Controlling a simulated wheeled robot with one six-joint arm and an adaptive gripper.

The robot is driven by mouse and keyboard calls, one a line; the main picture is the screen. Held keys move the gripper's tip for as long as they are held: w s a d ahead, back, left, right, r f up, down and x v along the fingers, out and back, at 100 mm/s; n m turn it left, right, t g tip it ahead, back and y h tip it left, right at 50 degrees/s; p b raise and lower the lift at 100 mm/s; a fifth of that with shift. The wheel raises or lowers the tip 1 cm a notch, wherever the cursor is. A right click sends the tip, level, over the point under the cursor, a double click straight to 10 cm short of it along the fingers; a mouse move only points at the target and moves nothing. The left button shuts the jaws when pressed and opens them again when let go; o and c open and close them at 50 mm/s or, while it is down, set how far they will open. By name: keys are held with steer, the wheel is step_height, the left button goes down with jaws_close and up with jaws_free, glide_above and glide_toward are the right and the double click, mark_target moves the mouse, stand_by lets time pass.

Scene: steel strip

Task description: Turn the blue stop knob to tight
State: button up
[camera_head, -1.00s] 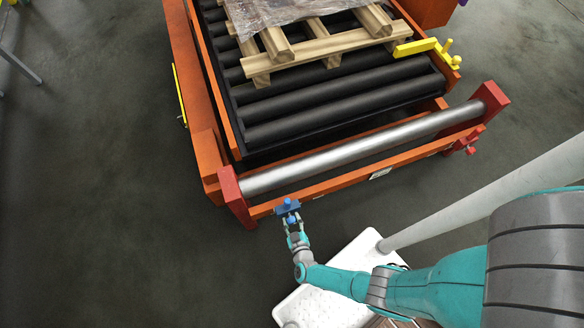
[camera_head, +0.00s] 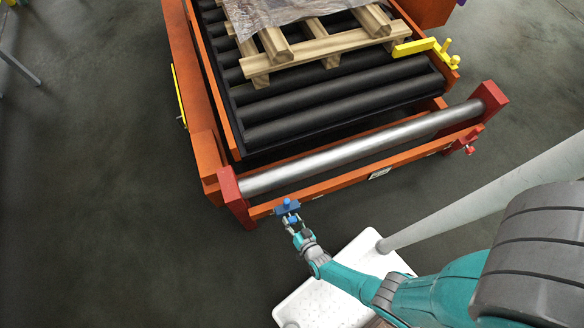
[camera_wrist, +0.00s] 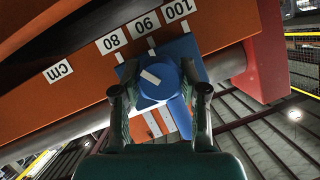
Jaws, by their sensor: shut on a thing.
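The blue stop knob (camera_wrist: 158,82) is a round blue cap with a short slanted white line, seen in the middle of the wrist view. It sits on a blue stop block (camera_wrist: 180,48) on the orange rail. In the head view the blue stop (camera_head: 288,206) is near the left end of the front rail. My gripper (camera_wrist: 160,91) is shut on the knob, one finger at each side. It also shows in the head view (camera_head: 291,221), just below the stop. White stripes below the knob are partly hidden, and I cannot read any label there.
The orange rail carries a scale with 80, 90 and 100 (camera_wrist: 174,10). A silver roller (camera_head: 360,153) runs behind it between red end brackets (camera_head: 232,196). A wooden pallet (camera_head: 325,47) lies on black rollers. A yellow stop (camera_head: 415,47) is at right.

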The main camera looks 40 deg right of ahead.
steer(key=m+t+y, duration=0.1)
steer(key=m+y, duration=0.1)
steer(key=m, duration=0.1)
steer(key=shift+f, duration=0.1)
steer(key=shift+m, duration=0.4)
stand_by(0.4)
steer(key=o, duration=1.1)
steer(key=shift+t, duration=0.3)
steer(key=shift+o, duration=0.2)
steer(key=shift+s, duration=0.1)
steer(key=v, duration=1.2)
steer(key=shift+d, duration=0.1)
